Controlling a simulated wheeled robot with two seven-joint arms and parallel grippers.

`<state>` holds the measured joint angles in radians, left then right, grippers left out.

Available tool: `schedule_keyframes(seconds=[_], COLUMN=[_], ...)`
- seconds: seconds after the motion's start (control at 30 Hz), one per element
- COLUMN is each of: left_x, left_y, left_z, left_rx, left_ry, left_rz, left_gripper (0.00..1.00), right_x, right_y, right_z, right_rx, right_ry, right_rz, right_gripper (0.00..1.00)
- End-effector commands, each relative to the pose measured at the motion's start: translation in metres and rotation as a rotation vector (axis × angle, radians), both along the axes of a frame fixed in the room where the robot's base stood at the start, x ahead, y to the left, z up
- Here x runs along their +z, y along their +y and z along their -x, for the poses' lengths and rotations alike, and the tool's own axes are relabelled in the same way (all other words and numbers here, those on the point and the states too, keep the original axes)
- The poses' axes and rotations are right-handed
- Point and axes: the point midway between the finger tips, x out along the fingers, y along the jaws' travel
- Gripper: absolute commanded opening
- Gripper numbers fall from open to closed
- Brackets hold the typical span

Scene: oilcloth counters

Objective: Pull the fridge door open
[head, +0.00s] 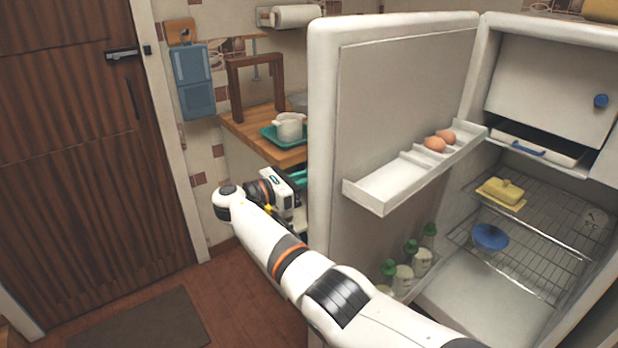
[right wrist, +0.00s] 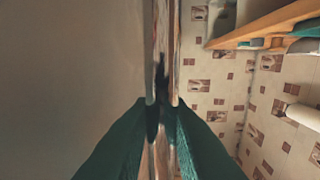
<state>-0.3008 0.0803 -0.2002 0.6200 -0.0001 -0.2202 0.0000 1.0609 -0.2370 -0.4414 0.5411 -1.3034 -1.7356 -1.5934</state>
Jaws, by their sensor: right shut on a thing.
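The white fridge door (head: 400,110) stands wide open, swung out to the left of the fridge body (head: 550,75). Its inner side, with a shelf (head: 385,190), faces me. My right arm reaches past the door's outer edge, and the right gripper (head: 299,179) is partly hidden behind that edge. In the right wrist view the teal fingers (right wrist: 162,108) are shut on a narrow, shiny upright door handle (right wrist: 161,35). The plain door surface (right wrist: 70,75) fills the left of that view. My left gripper is not in view.
A wooden counter (head: 238,124) with a white pot (head: 289,126) on a teal tray stands just left of the fridge door. Eggs (head: 435,144) and bottles (head: 404,277) sit in the door.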

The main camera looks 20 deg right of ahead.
Motion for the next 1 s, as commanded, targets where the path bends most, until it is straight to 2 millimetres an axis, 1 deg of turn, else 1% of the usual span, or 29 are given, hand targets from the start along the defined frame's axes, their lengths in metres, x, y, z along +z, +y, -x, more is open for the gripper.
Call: schedule_keyframes(seconds=[0.07,0.1,0.2,0.47,0.57,0.9,1.0], left_x=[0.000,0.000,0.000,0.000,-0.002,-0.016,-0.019], left_y=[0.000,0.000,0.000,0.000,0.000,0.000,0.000], left_z=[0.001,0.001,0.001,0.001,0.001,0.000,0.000], left_rx=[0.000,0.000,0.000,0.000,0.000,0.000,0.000], left_ry=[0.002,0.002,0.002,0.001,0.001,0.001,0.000], left_rz=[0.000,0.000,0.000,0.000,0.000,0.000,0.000], left_gripper=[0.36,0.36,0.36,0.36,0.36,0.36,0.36], right_x=[-0.001,-0.001,-0.001,0.000,-0.001,-0.002,-0.002], right_y=[-0.001,-0.001,-0.001,0.000,0.006,0.058,0.067], right_z=[0.000,0.000,0.000,0.000,0.001,0.015,0.018], right_rx=[-0.002,-0.002,-0.002,0.000,0.001,0.001,0.000], right_ry=[0.003,0.003,0.003,0.001,0.001,0.001,0.001], right_rz=[-0.003,-0.003,-0.002,-0.002,-0.002,-0.002,-0.002], right_gripper=[0.00,0.19,0.35,0.35,0.35,0.35,0.35])
